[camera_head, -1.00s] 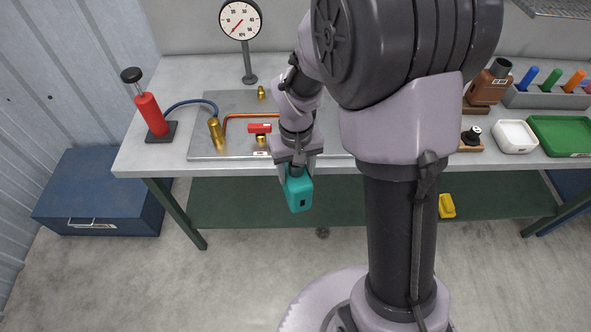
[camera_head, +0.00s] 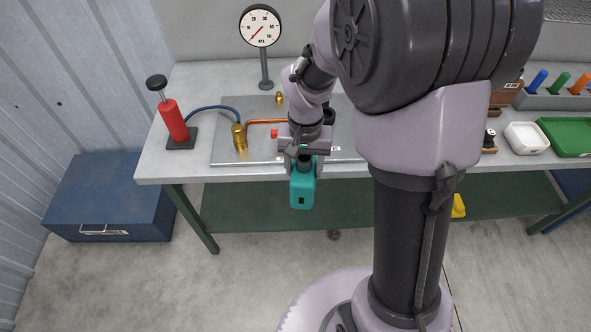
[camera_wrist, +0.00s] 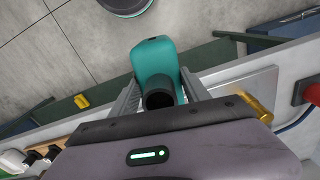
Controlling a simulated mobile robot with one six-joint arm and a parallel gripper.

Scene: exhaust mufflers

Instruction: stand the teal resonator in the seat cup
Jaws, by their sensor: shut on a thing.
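The teal resonator (camera_head: 302,190) is held by my gripper (camera_head: 303,170) in front of the bench's front edge, over the floor side. In the wrist view the resonator (camera_wrist: 155,62) sits between the two fingers of my gripper (camera_wrist: 160,95), with its dark round pipe end (camera_wrist: 159,95) toward the palm. My gripper is shut on it. I cannot make out the seat cup for sure in these views; part of the bench plate is hidden behind my arm.
A metal plate (camera_head: 228,152) on the bench (camera_head: 165,168) carries a brass fitting (camera_head: 239,138) and a copper pipe. A red hand pump (camera_head: 173,120) and a gauge (camera_head: 260,27) stand nearby. A white tray (camera_head: 526,138) and green tray (camera_head: 570,134) lie right. A blue chest (camera_head: 108,200) is on the floor.

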